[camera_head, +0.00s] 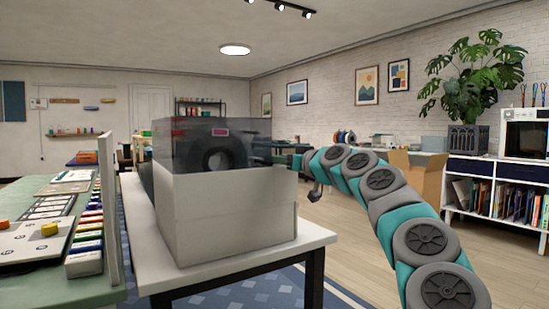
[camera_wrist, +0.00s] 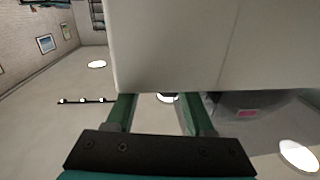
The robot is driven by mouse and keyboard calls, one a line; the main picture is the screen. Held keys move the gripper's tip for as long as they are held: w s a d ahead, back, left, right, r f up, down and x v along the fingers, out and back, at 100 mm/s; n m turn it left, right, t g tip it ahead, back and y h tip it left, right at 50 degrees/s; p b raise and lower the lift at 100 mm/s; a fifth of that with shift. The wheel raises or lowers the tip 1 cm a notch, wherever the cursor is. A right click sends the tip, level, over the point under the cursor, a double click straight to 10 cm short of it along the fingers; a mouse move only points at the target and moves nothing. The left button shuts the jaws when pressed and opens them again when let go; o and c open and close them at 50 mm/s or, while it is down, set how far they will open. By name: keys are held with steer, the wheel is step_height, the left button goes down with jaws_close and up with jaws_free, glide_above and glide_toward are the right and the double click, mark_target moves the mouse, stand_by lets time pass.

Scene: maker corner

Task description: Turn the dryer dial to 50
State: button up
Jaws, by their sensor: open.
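The dryer (camera_head: 222,215) is a pale grey box with a dark see-through top, standing on a white table. A dark round form (camera_head: 222,155), probably a spool, shows through the top. A small pink-red patch shows on the dryer in the head view and in the wrist view (camera_wrist: 248,113). My gripper (camera_wrist: 156,98) is open and empty, with its two green fingers close to the pale dryer wall (camera_wrist: 170,45). I cannot tell whether they touch it. In the head view my gripper is at the dryer's right side, partly hidden. The dial and its numbers are not visible.
The white table (camera_head: 312,238) has a narrow bare strip in front of the dryer. An open cardboard box (camera_head: 418,172) and a white shelf (camera_head: 468,205) stand at right.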

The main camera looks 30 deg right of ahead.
steer(key=shift+w+a, duration=0.2)
steer(key=shift+w, duration=0.7)
jaws_close()
